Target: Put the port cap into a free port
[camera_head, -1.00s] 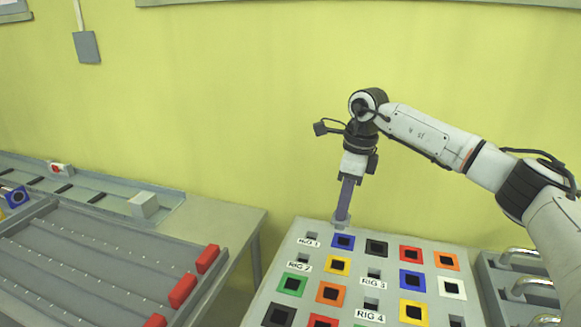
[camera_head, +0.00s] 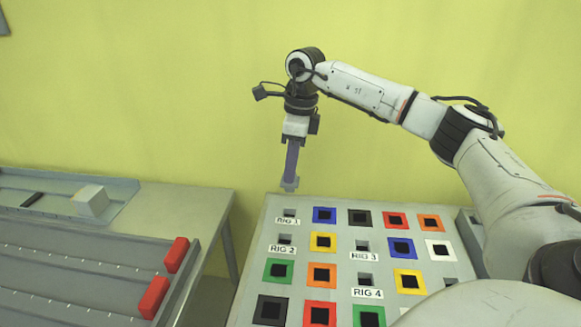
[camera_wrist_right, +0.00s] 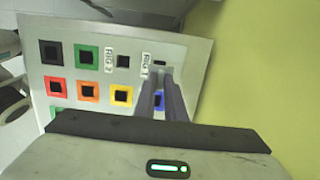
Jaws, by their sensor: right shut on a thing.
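The grey port panel (camera_head: 340,208) carries several black square openings in coloured frames and several plain grey holes near RIG labels. My right gripper (camera_head: 290,178) points down and is shut on a small light grey piece (camera_head: 289,185), apparently the port cap. It shows just behind the panel's back left corner, in line with the plain hole (camera_head: 289,212) above the RIG 1 label. In the right wrist view the fingers (camera_wrist_right: 165,95) reach toward that RIG 1 hole and partly hide it. The cap's lower end appears clear of the hole, but its height is unclear. My left gripper is out of view.
A table on the left bears a grey rack (camera_head: 80,265) with red blocks (camera_head: 176,254) and a light grey block (camera_head: 90,200). A gap separates this table from the panel. A yellow-green wall (camera_head: 150,90) stands behind. My right arm covers the panel's right side.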

